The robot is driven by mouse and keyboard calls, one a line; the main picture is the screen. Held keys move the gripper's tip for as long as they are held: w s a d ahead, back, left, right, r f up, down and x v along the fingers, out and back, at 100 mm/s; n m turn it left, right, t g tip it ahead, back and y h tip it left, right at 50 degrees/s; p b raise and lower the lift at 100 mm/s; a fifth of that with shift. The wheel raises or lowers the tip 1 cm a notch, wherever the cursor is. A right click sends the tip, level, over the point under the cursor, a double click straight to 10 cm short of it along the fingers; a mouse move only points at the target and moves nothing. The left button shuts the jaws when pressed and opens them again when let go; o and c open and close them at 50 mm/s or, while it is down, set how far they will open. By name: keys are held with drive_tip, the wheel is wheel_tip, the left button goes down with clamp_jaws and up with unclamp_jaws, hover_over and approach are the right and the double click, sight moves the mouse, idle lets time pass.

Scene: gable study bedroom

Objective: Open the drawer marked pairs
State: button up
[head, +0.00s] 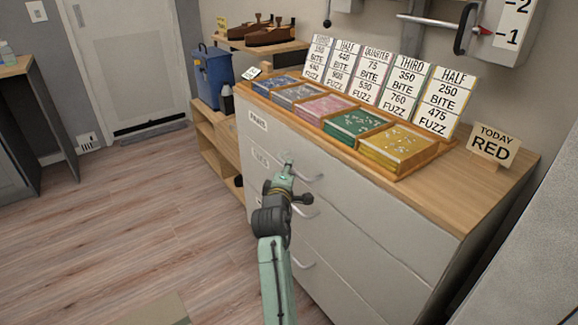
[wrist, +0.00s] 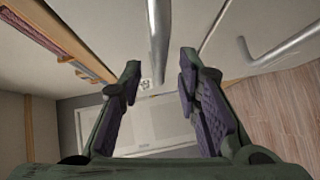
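A grey chest of drawers stands along the wall in the head view. Its top drawer (head: 330,150) bears a small white label (head: 258,120) that seems to read PAIRS; a second label below is hard to read. The top drawer's bar handle (head: 311,177) is partly behind my gripper (head: 287,158), which is close to the drawer front. In the wrist view my gripper (wrist: 165,100) is open, and a metal handle bar (wrist: 157,40) lies in line with the gap between the fingers. Contact cannot be told. The drawers look shut.
Lower handles (head: 303,263) jut from the front; another handle (wrist: 282,48) shows at right in the wrist view. The top carries a tray (head: 408,172) of coloured packs, price cards and a TODAY RED sign (head: 493,146). Wooden floor (head: 150,230) is clear at left.

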drive_tip(key=shift+w+d+f, duration=0.1)
drive_tip(key=shift+w, duration=0.65)
drive_tip(key=shift+w+d+f, duration=0.1)
drive_tip(key=shift+w, duration=0.6)
drive_tip(key=shift+c, duration=0.2)
clamp_jaws()
